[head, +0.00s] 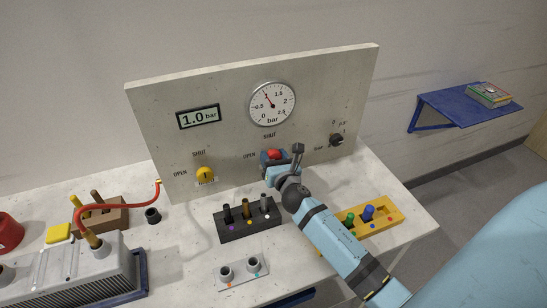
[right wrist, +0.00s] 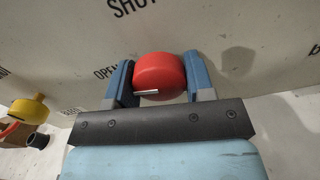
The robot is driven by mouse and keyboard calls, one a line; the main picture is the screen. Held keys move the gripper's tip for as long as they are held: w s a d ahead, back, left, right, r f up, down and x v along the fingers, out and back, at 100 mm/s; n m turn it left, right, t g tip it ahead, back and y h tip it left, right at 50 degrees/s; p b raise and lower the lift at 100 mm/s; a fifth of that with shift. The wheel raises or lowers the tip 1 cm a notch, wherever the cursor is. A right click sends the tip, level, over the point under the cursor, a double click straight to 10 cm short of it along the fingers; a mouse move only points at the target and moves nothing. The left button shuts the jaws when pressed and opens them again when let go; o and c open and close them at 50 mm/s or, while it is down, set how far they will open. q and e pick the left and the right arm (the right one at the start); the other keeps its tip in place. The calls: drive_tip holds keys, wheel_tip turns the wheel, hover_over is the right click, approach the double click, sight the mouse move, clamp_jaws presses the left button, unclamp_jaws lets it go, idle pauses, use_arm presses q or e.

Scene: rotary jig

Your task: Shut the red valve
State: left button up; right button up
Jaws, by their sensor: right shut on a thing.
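The red valve (head: 273,154) is a round knob on the upright panel, below the gauge. The word OPEN stands to its left and SHUT above it. My right gripper (head: 275,159) is at the knob and partly hides it in the head view. In the right wrist view the red knob (right wrist: 160,70) sits between the two blue fingers of my right gripper (right wrist: 160,82), which are shut on its sides. A short pale mark shows on the knob's lower left face. My left gripper is not in view.
The panel (head: 230,130) also carries a display (head: 199,116) reading 1.0 bar, a dial gauge (head: 272,104), a yellow valve (head: 205,174) and a black knob (head: 337,140). A dark block (head: 234,232) with pegs and a yellow tray (head: 385,222) stand near my right arm.

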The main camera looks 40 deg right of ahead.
drive_tip(key=m, duration=0.4)
drive_tip(key=shift+m, duration=0.3)
drive_tip(key=m, duration=0.4)
drive_tip(key=shift+m+b, duration=0.3)
drive_tip(key=m, duration=0.3)
drive_tip(key=shift+r, duration=0.1)
drive_tip(key=shift+m, duration=2)
drive_tip(key=o, duration=0.9)
